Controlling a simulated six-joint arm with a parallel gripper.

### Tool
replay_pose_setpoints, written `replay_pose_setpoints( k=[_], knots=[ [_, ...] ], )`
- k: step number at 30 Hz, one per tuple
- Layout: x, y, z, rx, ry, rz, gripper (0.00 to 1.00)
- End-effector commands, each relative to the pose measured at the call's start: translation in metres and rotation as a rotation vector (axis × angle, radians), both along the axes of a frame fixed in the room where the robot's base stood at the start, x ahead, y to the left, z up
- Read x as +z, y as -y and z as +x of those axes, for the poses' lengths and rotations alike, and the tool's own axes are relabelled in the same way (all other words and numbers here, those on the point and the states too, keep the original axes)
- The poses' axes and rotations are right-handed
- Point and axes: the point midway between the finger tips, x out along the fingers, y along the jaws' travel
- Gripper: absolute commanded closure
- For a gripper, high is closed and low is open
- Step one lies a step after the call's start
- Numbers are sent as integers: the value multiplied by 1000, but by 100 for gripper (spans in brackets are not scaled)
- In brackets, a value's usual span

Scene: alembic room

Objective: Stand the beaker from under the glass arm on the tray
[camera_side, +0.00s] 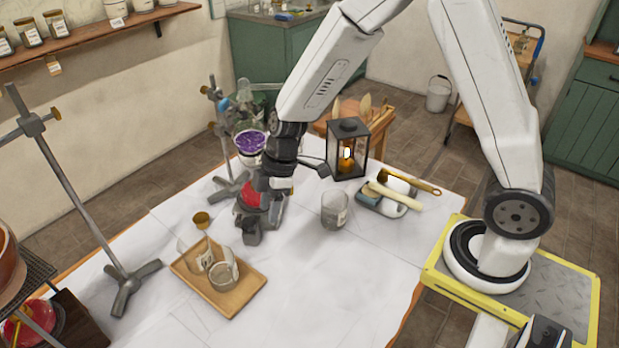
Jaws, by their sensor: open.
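A clear glass beaker (335,212) stands upright on the white-covered table, right of my gripper. A thin dark arm (314,163) slopes down to the right and ends above and slightly left of it in the picture; I cannot tell if it is glass. A round flask with purple contents (250,143) is partly hidden behind my wrist. The wooden tray (246,296) lies front left and holds clear glass vessels (222,274). My gripper (262,229) is open, low over the table between tray and beaker, with nothing visibly held.
A lit black lantern (348,150) stands behind the beaker. A grey dish with tools (382,205) is to its right. A small amber cup (201,220) sits behind the tray. A metal stand (120,282) is at left. The table's front right is clear.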

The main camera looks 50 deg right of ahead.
Motion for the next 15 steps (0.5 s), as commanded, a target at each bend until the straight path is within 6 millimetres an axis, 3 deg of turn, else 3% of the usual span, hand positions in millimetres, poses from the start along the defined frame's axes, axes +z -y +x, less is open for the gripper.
replay_pose_setpoints(
  k=[15],
  knots=[
    [32, 53, -56, -582, -55, -139, 51]
  ],
)
